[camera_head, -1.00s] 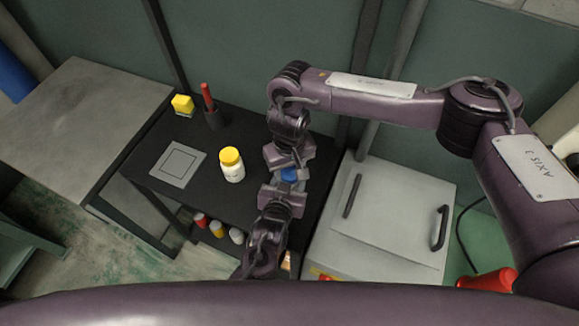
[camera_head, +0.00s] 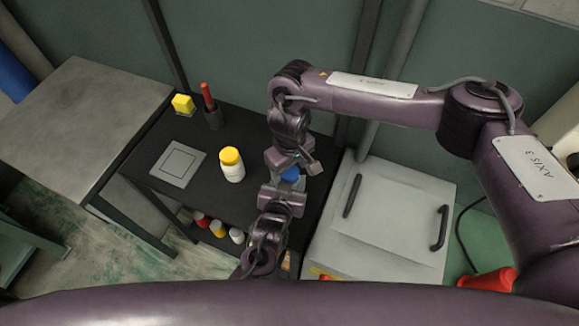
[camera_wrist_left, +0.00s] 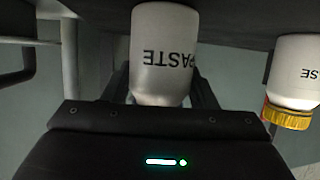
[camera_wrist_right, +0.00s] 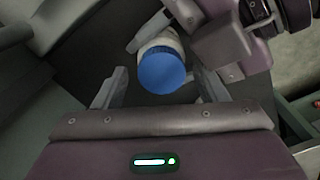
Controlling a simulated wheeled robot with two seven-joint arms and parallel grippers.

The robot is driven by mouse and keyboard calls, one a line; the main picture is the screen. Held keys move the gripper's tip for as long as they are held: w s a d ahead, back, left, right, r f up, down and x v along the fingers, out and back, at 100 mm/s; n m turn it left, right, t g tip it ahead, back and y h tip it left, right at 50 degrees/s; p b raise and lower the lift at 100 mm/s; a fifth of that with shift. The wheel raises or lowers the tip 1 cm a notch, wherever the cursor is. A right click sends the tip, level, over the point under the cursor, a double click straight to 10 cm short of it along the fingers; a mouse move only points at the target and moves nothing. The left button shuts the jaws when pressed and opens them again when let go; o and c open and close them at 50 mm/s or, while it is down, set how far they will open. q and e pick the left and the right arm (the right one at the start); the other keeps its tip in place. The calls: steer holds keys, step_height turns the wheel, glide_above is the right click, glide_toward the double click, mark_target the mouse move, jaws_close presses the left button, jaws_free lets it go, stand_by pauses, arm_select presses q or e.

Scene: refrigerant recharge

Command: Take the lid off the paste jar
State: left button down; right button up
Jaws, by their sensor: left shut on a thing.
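The white paste jar (camera_wrist_left: 165,50), with PASTE lettering, is between the fingers of my left gripper (camera_wrist_left: 162,90), which is shut on it. Its blue lid (camera_wrist_right: 162,70) sits on top of the jar, and the lid also shows in the head view (camera_head: 290,174). My right gripper (camera_wrist_right: 158,88) is above the lid, its two fingers spread to either side with visible gaps, so it is open. In the head view my right gripper (camera_head: 296,162) partly hides the jar from above. The jar's body is mostly hidden there.
A white jar with a yellow lid (camera_head: 231,165) stands left of my grippers on the dark table (camera_head: 262,128). A yellow cube (camera_head: 183,104), a holder with a red stick (camera_head: 208,97) and a grey square plate (camera_head: 180,164) are further left. A grey cabinet (camera_head: 385,225) stands right.

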step_height(320, 180, up, 4)
steer(key=shift+r, duration=0.2)
steer(key=shift+c, duration=0.3)
steer(key=shift+r+m, duration=0.4)
steer(key=shift+r, duration=0.1)
step_height(320, 180, up, 2)
steer(key=shift+r+m, duration=0.1)
steer(key=shift+m, duration=1.1)
step_height(320, 180, down, 8)
steer(key=shift+r, duration=0.15)
steer(key=shift+c, duration=0.5)
steer(key=c, duration=0.9)
steer(key=shift+n, duration=1.6)
steer(key=shift+c, duration=0.2)
